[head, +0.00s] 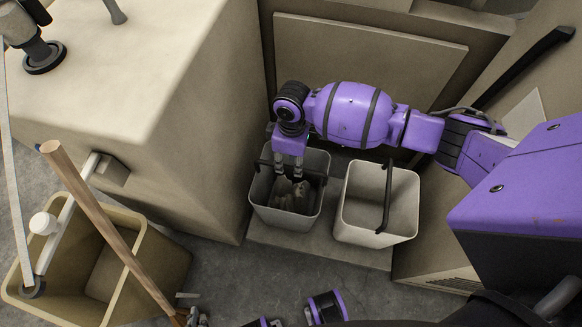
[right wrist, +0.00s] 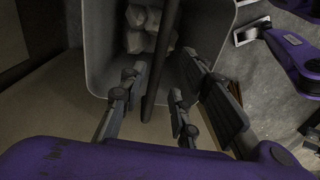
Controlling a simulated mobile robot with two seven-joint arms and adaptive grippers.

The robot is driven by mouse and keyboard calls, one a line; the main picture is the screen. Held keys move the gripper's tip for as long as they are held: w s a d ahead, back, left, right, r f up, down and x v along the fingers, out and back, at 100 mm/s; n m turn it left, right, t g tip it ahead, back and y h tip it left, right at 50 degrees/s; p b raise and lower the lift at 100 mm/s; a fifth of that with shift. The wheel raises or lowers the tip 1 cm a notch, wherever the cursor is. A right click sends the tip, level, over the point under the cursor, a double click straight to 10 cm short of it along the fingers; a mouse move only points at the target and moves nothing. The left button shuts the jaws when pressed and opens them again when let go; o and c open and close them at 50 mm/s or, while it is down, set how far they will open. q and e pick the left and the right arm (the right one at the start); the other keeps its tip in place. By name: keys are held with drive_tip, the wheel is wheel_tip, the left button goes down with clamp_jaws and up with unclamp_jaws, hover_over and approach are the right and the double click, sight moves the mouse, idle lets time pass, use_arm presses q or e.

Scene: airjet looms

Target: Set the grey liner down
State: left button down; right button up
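The grey liner (head: 287,216) is a dark-rimmed grey bucket with pale crumpled contents, upright on a low pale ledge at the machine's foot. Its dark bar handle (right wrist: 152,85) crosses the opening in the right wrist view. My right gripper (head: 289,172) points down at the liner from above. In the right wrist view its fingers (right wrist: 153,98) are spread apart, one on each side of the handle, with visible gaps.
A cream bucket (head: 378,238) with a dark handle stands close right of the liner on the same ledge (head: 318,252). A tan bin (head: 165,265) stands at lower left, with a wooden pole (head: 100,218) across it. Beige machine walls (head: 165,110) close in left and behind.

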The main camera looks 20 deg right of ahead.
wheel_tip(320, 180, up, 6)
drive_tip(key=shift+w+d+r+p, duration=0.15)
drive_tip(key=shift+w+p, duration=0.05)
drive_tip(key=shift+p, duration=0.15)
